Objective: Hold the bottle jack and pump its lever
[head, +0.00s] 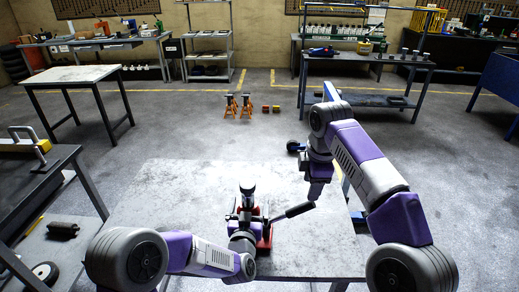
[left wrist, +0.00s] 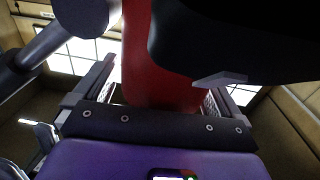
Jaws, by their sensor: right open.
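The bottle jack (head: 248,211) stands on the pale table, with a dark top and a red part at its base. Its lever (head: 299,210) slants up to the right and ends in a black grip. My left gripper (head: 243,238) is low at the jack, mostly hidden by my wrist in the head view. In the left wrist view the jack's red body (left wrist: 160,65) stands between the fingers, which are closed on it. My right gripper (head: 317,192) is open, just above the grip's outer end; its fingertips are small and I see no clear hold.
The pale table (head: 160,190) is mostly clear left of the jack. A dark bench (head: 40,180) stands at the left. Orange jack stands (head: 231,106) are on the floor beyond. Shelves and workbenches line the back wall.

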